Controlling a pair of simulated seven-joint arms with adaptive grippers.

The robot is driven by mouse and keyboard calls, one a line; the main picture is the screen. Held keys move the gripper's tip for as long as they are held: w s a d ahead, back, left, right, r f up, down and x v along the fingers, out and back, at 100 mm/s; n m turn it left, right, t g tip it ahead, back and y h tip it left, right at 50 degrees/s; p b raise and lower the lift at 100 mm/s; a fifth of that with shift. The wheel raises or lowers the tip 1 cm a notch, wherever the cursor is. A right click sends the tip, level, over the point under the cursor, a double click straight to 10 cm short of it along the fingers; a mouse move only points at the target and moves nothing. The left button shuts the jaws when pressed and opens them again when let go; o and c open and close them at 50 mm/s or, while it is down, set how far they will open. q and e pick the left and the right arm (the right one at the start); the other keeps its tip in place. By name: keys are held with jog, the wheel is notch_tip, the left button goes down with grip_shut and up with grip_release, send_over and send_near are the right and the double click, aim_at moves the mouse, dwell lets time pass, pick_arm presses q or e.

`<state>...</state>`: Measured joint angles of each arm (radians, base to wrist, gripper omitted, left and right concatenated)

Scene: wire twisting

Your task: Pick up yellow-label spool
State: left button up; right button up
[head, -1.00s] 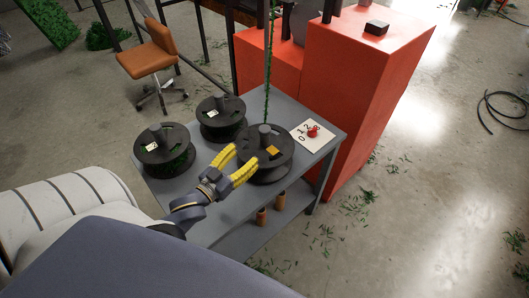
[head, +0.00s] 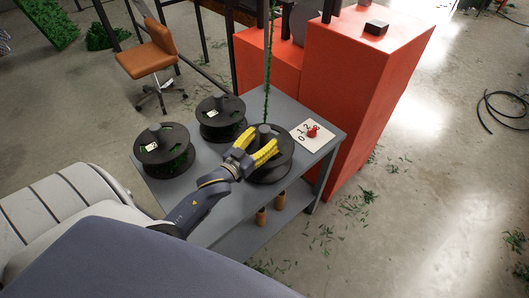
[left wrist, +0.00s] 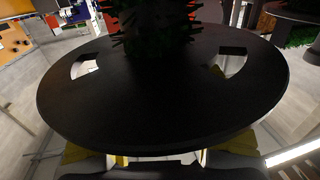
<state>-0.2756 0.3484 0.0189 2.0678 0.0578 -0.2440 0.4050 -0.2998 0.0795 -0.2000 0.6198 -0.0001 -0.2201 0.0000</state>
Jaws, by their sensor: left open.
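The yellow-label spool (head: 283,166) is a black spool at the right of the grey table, with a green strand rising above it. Its yellow label, seen earlier, is now hidden by my left gripper (head: 258,145). The gripper's yellow fingers are open over the near-left part of the spool's top, on either side of its raised centre. In the left wrist view a black spool disc (left wrist: 160,105) with two cut-outs fills the middle, with green spiky wire beyond it. Yellow finger parts show at the bottom left and bottom right. Contact cannot be told. My right gripper is not in view.
Two white-label spools stand on the table (head: 213,180), one at the left (head: 163,155) and one at the back (head: 220,121). A white card with a red knob (head: 312,131) lies right of the yellow-label spool. A red cabinet (head: 365,90) stands behind.

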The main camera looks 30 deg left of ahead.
pick_arm(q)
jog(key=shift+w, duration=0.65)
jog(key=shift+c, duration=0.3)
jog(key=shift+r, duration=0.1)
grip_shut()
